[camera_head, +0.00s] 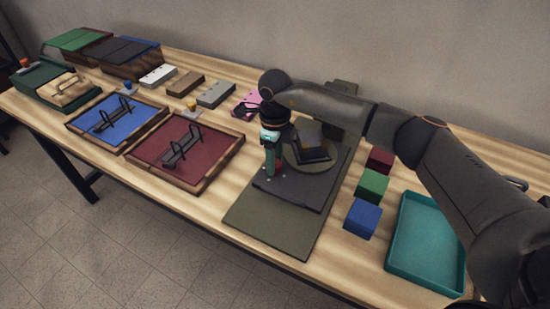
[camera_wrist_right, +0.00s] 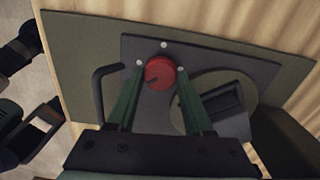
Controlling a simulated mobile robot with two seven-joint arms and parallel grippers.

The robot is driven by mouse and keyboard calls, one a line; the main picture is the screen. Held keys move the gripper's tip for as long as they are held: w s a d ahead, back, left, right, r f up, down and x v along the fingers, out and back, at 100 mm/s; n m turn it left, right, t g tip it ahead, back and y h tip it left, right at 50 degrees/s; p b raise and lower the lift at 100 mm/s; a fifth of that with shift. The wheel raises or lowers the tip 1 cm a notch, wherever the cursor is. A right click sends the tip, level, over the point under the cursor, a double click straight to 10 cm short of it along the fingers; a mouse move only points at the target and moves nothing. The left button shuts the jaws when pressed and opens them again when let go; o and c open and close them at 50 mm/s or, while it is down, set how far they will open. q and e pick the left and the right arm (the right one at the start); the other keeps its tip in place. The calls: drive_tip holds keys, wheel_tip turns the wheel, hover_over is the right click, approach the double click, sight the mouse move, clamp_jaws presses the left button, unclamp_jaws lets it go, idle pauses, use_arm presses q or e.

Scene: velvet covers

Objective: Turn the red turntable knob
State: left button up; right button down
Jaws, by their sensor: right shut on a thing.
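The red knob (camera_wrist_right: 160,73) is round, with a dark pointer line, and sits on the dark turntable base (camera_wrist_right: 150,45) beside the turntable disc (camera_wrist_right: 235,95) in the wrist view. My right gripper (camera_wrist_right: 160,68) has its two green fingers on opposite sides of the knob, shut on it. In the head view my right gripper (camera_head: 272,170) points down at the left part of the turntable base (camera_head: 290,190); the knob is mostly hidden there. The disc (camera_head: 300,155) carries a dark block-like piece.
The base lies on an olive mat (camera_head: 260,225). Red (camera_head: 380,160), green (camera_head: 372,185) and blue (camera_head: 363,217) cubes and a teal tray (camera_head: 405,265) are to the right. Red (camera_head: 205,180) and blue (camera_head: 135,110) framed trays with black handles lie left.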

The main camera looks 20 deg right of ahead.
drive_tip(key=m, duration=0.3)
drive_tip(key=shift+r+m, duration=0.1)
drive_tip(key=shift+m, duration=0.3)
drive_tip(key=shift+a+m+p, duration=0.1)
drive_tip(key=shift+m+p, duration=0.35)
drive_tip(key=shift+m, duration=1.35)
drive_tip(key=shift+c, duration=1.4)
unclamp_jaws()
wheel_tip(320, 180, up, 12)
drive_tip(key=shift+r+b, duration=0.25)
drive_tip(key=shift+b, duration=0.2)
